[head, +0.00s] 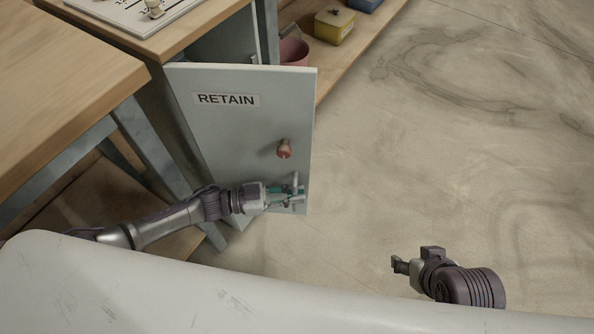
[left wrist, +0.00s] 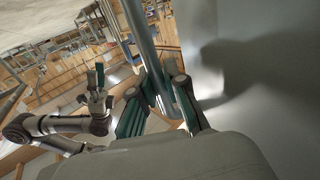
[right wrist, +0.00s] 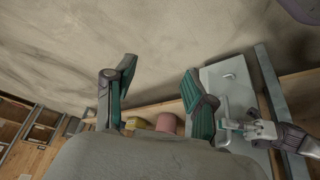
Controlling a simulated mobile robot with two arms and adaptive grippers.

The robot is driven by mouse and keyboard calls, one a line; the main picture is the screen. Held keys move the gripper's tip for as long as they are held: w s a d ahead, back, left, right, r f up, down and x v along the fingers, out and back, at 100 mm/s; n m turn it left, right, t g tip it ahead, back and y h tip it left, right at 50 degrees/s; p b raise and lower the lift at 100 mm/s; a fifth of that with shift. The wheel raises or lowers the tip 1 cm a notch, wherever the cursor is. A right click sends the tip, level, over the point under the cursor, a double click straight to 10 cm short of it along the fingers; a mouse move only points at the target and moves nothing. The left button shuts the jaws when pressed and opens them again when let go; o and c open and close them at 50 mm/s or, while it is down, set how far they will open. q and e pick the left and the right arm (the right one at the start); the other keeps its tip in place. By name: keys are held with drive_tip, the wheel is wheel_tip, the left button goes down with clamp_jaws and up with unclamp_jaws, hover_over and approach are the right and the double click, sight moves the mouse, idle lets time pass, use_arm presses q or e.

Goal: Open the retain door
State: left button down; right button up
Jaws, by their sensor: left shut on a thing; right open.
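My left gripper (head: 296,190) is shut on the door handle near the lower right edge. In the left wrist view the handle (left wrist: 143,45) is a metal bar running between the fingers, beside the door face (left wrist: 260,80). My right gripper (head: 397,265) is open and empty over the floor, well apart from the door. Its spread fingers show in the right wrist view (right wrist: 157,90), with the door (right wrist: 232,85) beyond.
A wooden bench (head: 60,75) stands at the left. A low wooden shelf (head: 358,48) behind the door holds a pink bucket (head: 293,52), a yellow box (head: 333,26) and a blue box. The concrete floor (head: 450,140) to the right of the door is clear.

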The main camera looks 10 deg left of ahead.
use_arm(q)
drive_tip(key=s+a+m+g+p, duration=0.2)
drive_tip(key=s+a+m+g, duration=0.1)
drive_tip(key=s, duration=0.8)
drive_tip(key=shift+a+g+h, duration=0.3)
drive_tip(key=shift+a+g, duration=0.55)
drive_tip(key=shift+g, duration=0.35)
use_arm(e)
drive_tip(key=shift+s+d+r+g, duration=0.15)
drive_tip(key=shift+s+g, duration=0.1)
drive_tip(key=shift+s, duration=0.25)
drive_tip(key=shift+s+d+r+g, duration=0.2)
drive_tip(key=shift+s+g, duration=0.1)
drive_tip(key=shift+s, duration=0.2)
drive_tip(key=shift+s+d+r+g, duration=0.15)
drive_tip(key=shift+s+g, duration=0.1)
drive_tip(key=shift+s, duration=0.25)
use_arm(q)
drive_tip(key=c, duration=1.4)
unclamp_jaws()
drive_tip(key=shift+s, duration=0.1)
drive_tip(key=shift+c, duration=0.2)
drive_tip(key=a, duration=1.2)
